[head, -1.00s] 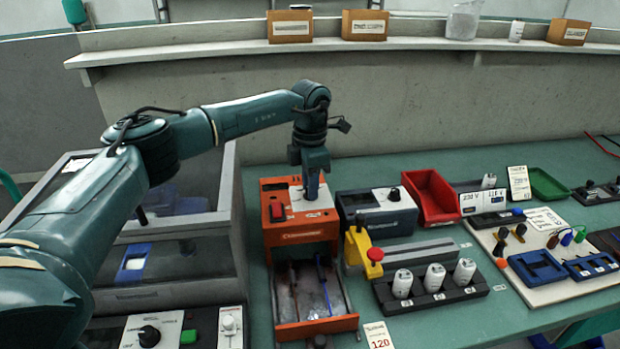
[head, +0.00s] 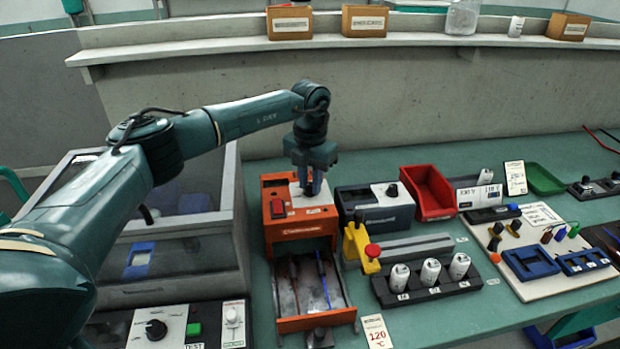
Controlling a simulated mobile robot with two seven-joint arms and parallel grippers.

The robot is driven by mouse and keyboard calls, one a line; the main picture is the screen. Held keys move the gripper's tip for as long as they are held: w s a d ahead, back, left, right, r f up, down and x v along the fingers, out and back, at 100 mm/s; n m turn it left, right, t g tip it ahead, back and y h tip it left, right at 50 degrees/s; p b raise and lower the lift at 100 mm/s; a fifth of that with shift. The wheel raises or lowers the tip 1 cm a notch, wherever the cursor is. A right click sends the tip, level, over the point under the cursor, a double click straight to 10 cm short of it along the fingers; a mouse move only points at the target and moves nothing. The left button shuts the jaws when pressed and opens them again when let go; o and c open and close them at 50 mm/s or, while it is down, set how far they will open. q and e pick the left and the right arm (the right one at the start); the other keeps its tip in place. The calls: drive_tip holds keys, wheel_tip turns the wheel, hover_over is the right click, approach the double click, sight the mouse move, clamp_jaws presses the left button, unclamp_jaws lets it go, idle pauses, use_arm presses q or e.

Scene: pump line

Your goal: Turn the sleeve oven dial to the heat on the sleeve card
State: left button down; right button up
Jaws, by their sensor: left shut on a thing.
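The sleeve oven (head: 300,226) is an orange box with a red switch (head: 277,208) on its top and an open drawer at its front. My left gripper (head: 311,190) points down onto the white panel on the oven's top. It is shut on the oven dial, which is mostly hidden by the fingers. The dial's setting cannot be read. The sleeve card (head: 377,331) lies at the front of the oven and reads 120 °C in red. My right gripper is not in view.
A dark blue box with a black knob (head: 392,190) stands right of the oven. A yellow clamp with a red knob (head: 372,250) and a rack of white cylinders (head: 430,286) are nearby. A grey enclosure (head: 190,265) stands at left.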

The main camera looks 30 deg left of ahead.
sight(310, 185)
use_arm(q)
drive_tip(key=shift+r, duration=0.1)
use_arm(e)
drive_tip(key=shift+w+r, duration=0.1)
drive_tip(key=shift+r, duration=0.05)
use_arm(q)
drive_tip(key=c, duration=1.2)
unclamp_jaws()
wheel_tip(310, 185, up, 13)
drive_tip(key=b, duration=0.1)
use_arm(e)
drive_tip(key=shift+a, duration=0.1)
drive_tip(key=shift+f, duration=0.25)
